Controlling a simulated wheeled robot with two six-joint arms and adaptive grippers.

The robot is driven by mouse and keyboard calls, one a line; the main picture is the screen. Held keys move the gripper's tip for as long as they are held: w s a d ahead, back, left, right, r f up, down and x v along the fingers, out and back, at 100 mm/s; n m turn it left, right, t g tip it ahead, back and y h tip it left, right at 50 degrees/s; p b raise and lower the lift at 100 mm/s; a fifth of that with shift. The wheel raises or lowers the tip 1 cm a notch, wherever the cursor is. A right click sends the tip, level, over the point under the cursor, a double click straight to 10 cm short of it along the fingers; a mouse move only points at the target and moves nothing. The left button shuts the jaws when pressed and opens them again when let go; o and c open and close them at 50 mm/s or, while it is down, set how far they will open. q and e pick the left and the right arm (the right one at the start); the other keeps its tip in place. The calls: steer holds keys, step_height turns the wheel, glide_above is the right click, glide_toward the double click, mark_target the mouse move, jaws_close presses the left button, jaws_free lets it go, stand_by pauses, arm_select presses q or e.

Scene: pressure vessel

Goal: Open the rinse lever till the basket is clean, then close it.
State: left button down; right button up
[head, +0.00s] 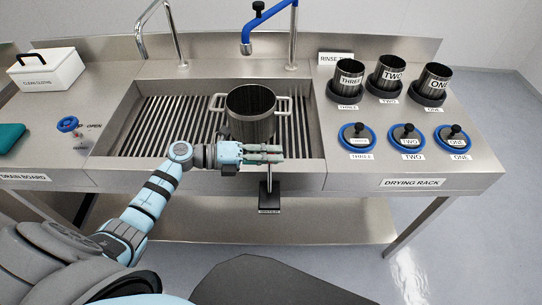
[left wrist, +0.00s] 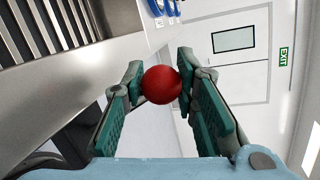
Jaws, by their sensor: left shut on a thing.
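My left gripper (head: 270,153) is at the sink's front edge. In the left wrist view its fingers (left wrist: 160,85) are closed on a red ball knob (left wrist: 161,85). In the head view the fingers hide the knob. A thin post (head: 269,177) runs down from there to a black plate (head: 269,197) with a small label I cannot read; I take this to be the rinse lever. A steel pot-like vessel (head: 250,115) with two pale side handles stands upright in the sink; I cannot tell whether it is the basket. No water stream shows. My right gripper is not in view.
A blue-tipped tap (head: 246,48) rises behind the ribbed sink (head: 150,115). Labelled steel cups (head: 390,73) and blue-ringed lids (head: 407,135) stand on the right. A white cloth box (head: 46,72), teal cloth (head: 10,136) and blue valve wheel (head: 67,124) are on the left.

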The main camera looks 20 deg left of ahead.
arm_select(q)
steer(key=c, duration=1.3)
jaws_free()
steer(key=shift+s, duration=0.1)
steer(key=v, duration=1.2)
